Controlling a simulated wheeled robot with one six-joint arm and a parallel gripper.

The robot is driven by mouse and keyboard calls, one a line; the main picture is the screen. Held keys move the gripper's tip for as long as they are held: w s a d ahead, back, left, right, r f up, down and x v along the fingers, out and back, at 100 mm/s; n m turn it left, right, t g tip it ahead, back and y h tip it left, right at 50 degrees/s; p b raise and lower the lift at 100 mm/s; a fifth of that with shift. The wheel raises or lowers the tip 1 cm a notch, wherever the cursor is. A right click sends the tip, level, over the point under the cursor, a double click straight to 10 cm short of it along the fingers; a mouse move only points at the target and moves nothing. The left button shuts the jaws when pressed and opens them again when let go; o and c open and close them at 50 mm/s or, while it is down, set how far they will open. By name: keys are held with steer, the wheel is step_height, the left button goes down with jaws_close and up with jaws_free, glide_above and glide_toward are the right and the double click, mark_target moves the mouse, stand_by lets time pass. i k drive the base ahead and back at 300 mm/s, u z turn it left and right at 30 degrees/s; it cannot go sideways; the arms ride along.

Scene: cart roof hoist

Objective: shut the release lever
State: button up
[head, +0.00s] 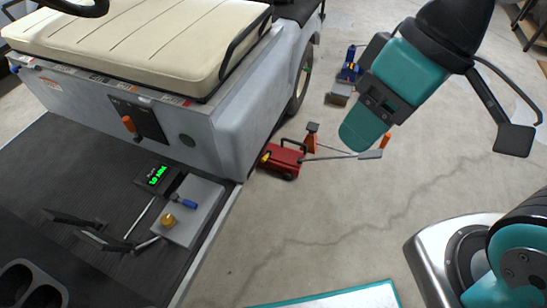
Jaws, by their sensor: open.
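A small lever with a blue handle (184,203), which I take for the release lever, sits on a light grey plate (204,190) on the cart's dark floor. A black display (159,177) with green characters is beside the plate. My gripper (447,97) is at the upper right, with its dark finger plates apart and nothing seen between them. It is well away from the lever, over the concrete floor.
Black pedals (65,217) are left of the plate. The concrete (330,225) is largely clear.

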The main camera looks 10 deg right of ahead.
mark_target(268, 152)
steer(key=z, duration=0.5)
steer(key=k, duration=0.6)
steer(key=z, duration=0.65)
steer(key=i, duration=0.6)
steer(key=u, duration=0.85)
steer(key=i, duration=0.7)
steer(key=k, duration=0.75)
steer(key=u, duration=1)
steer(key=i, duration=0.5)
